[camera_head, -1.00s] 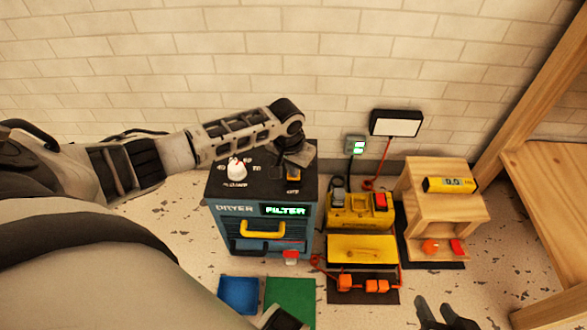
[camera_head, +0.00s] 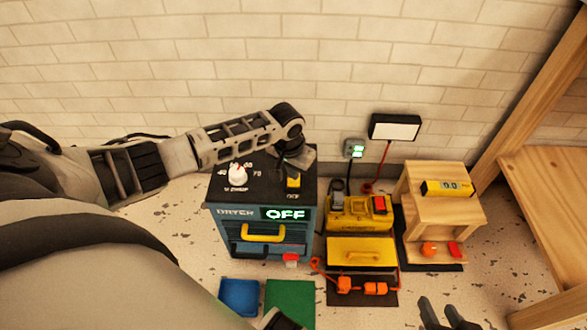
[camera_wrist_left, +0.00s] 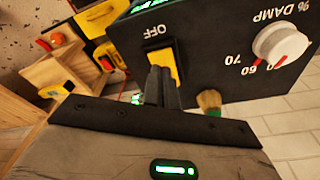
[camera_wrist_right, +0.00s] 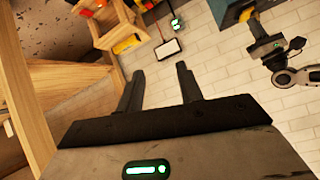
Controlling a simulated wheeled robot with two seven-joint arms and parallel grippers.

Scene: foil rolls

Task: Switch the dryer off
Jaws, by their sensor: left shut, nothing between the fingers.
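The dryer (camera_head: 222,228) is a blue box with a black top, and its front display (camera_head: 286,214) reads OFF in green. On its top is a yellow switch (camera_head: 293,182) labelled OFF, also in the left wrist view (camera_wrist_left: 164,66). A white dial (camera_head: 237,174) marked % DAMP sits to its left, and it shows large in the left wrist view (camera_wrist_left: 278,46). My left gripper (camera_wrist_left: 160,72) is shut and empty, its fingertips at the switch; I cannot tell whether they touch it. My right gripper (camera_wrist_right: 160,68) is open and empty, away from the dryer.
Yellow equipment (camera_head: 345,250) with a red button stands right of the dryer. Beyond it is a wooden stand (camera_head: 440,176) bearing a yellow meter (camera_head: 447,187). A lamp panel (camera_head: 396,127) is by the wall. Blue (camera_head: 238,294) and green (camera_head: 290,297) squares lie before the dryer.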

